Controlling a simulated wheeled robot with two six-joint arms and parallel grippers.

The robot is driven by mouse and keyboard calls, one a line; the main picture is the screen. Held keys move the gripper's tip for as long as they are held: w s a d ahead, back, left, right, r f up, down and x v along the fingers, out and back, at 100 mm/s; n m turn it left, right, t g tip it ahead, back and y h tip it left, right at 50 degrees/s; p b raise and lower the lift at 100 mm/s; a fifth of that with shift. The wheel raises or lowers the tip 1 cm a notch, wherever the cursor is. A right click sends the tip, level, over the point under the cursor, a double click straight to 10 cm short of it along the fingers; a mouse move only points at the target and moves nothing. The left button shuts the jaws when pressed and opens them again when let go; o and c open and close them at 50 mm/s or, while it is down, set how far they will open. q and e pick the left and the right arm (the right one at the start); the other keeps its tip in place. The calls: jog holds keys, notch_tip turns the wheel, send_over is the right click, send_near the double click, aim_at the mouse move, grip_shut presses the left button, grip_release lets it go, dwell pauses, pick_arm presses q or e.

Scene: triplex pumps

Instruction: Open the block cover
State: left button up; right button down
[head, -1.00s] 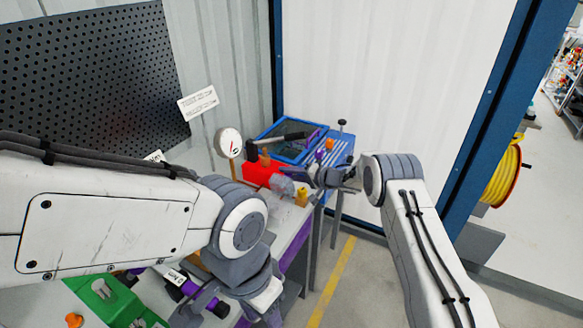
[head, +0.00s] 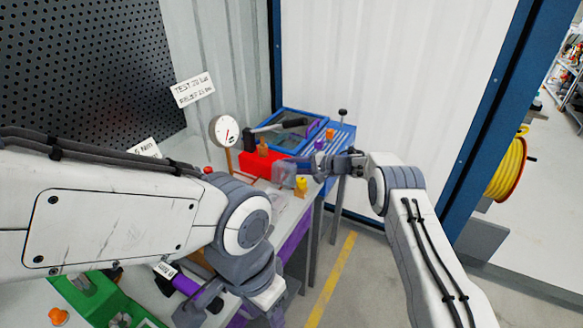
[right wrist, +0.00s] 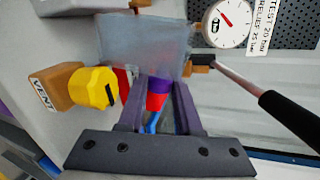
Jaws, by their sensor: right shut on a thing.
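A translucent grey cover (head: 283,174) stands beside the red block (head: 262,164) on the bench. In the right wrist view the cover (right wrist: 145,42) fills the upper middle, beyond my fingertips. My right gripper (head: 318,166) is at the right side of the cover. In the right wrist view its two fingers (right wrist: 160,88) are a little apart, with their tips at the cover's near edge, shut on it.
A yellow plug (right wrist: 95,88) sits on a brown block marked VENT (right wrist: 54,87). A dial gauge (head: 224,131) stands behind the red block. A blue tray (head: 312,122) is at the back, with a black-handled bar near it. A green bin (head: 92,297) lies at lower left.

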jog(key=c, duration=0.6)
grip_release()
